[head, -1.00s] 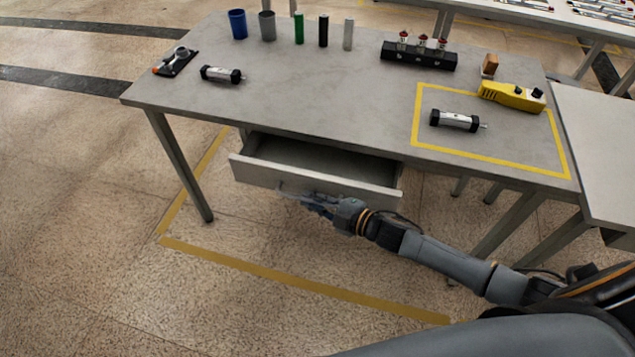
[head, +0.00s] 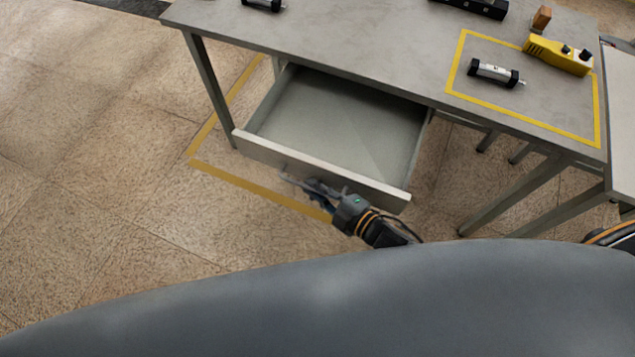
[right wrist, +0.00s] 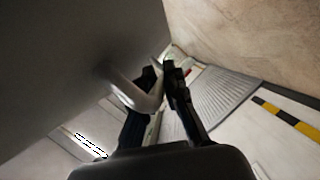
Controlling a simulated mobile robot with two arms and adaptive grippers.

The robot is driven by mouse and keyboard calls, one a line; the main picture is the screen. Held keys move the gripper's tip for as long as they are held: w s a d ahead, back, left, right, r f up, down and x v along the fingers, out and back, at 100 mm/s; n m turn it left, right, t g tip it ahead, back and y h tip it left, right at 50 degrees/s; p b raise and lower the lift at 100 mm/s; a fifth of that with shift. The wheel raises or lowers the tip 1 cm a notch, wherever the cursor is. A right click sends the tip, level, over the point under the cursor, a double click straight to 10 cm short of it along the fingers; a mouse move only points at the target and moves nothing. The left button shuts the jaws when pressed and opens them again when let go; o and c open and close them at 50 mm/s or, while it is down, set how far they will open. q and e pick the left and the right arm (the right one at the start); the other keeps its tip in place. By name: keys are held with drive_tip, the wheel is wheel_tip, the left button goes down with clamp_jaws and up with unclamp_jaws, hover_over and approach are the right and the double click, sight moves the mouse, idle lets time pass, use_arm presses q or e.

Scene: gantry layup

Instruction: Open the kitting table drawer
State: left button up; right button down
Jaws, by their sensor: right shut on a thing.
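The drawer (head: 330,120) of the kitting table (head: 350,45) is pulled well out, and its empty light grey inside shows. My right gripper (head: 297,182) is at the drawer's front panel and shut on the drawer handle. In the right wrist view, the metal bar handle (right wrist: 135,93) runs between the dark fingers of my right gripper (right wrist: 165,75), beside the grey drawer front (right wrist: 60,60). The fingers hide part of the handle. My left gripper is not in view.
A yellow handheld device (head: 558,55), a small cylinder (head: 495,73) inside a yellow outline, and a brown block (head: 541,18) are on the tabletop. A table leg (head: 208,85) stands left of the drawer. The floor left of the table is clear.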

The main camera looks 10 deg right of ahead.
drive_tip(key=c, duration=1.7)
unclamp_jaws()
drive_tip(key=v, duration=1.2)
drive_tip(key=s+d+f+m+g+h, duration=0.2)
drive_tip(key=d+f+m+h, duration=0.3)
drive_tip(key=f, duration=0.7)
drive_tip(key=s+d+f+m+g+h, duration=0.2)
drive_tip(key=d+f+m, duration=0.3)
drive_tip(key=f, duration=0.8)
drive_tip(key=s+f+m+g, duration=0.2)
drive_tip(key=s+f, duration=0.2)
drive_tip(key=s, duration=0.2)
drive_tip(key=s+f+m+g+h, duration=0.1)
drive_tip(key=s+f+m+g, duration=0.1)
drive_tip(key=s+f, duration=0.3)
drive_tip(key=s+f+m+g+h, duration=0.1)
drive_tip(key=s+f+m+g, duration=0.1)
drive_tip(key=s, duration=0.6)
wheel_tip(320, 180, down, 2)
drive_tip(key=shift+s+f+m+g, duration=0.1)
drive_tip(key=shift+f+m+g, duration=0.15)
drive_tip(key=shift+g, duration=0.45)
